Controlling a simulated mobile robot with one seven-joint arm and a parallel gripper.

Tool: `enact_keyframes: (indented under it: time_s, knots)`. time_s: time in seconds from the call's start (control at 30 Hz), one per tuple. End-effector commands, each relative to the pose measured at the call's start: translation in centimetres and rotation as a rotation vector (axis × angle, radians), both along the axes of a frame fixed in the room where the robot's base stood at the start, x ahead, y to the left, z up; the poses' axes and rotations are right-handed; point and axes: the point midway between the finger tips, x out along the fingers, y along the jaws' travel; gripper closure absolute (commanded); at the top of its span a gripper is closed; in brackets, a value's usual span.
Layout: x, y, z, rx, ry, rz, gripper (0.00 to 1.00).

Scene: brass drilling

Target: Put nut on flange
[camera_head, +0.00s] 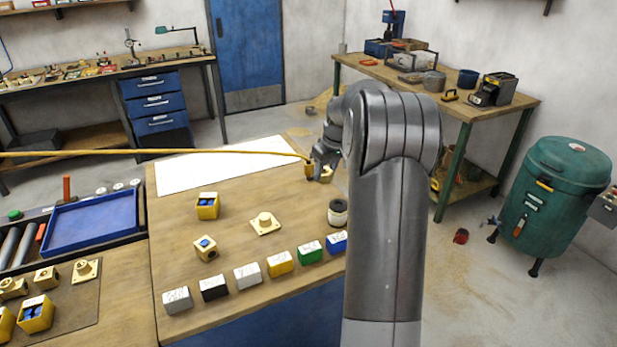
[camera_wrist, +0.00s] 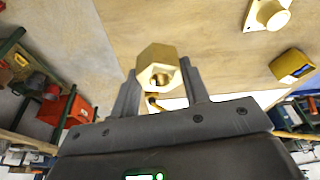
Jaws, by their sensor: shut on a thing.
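My gripper (camera_head: 318,168) is shut on a brass hex nut (camera_wrist: 157,66), seen between the fingers in the wrist view. A brass flange (camera_head: 265,221) with a square base and a raised round neck lies on the middle of the table, left of and nearer than my gripper. The flange also shows at the upper right of the wrist view (camera_wrist: 268,14), apart from the nut. A second flange (camera_head: 85,270) lies on the dark mat at the left.
A long brass-coloured tube (camera_head: 150,153) reaches from the left edge to near my gripper.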

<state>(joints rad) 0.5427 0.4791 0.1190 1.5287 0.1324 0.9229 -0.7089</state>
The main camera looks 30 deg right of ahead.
Motion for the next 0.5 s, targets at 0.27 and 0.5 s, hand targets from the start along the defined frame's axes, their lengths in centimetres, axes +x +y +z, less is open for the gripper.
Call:
enact_keyframes:
  time_s: [0.27,0.5]
  knots:
    - [-2.7,3.7,2.6,-0.004,-0.003,0.073,0.94]
    - [-5.8,8.5,4.4,-0.003,-0.003,0.162,0.94]
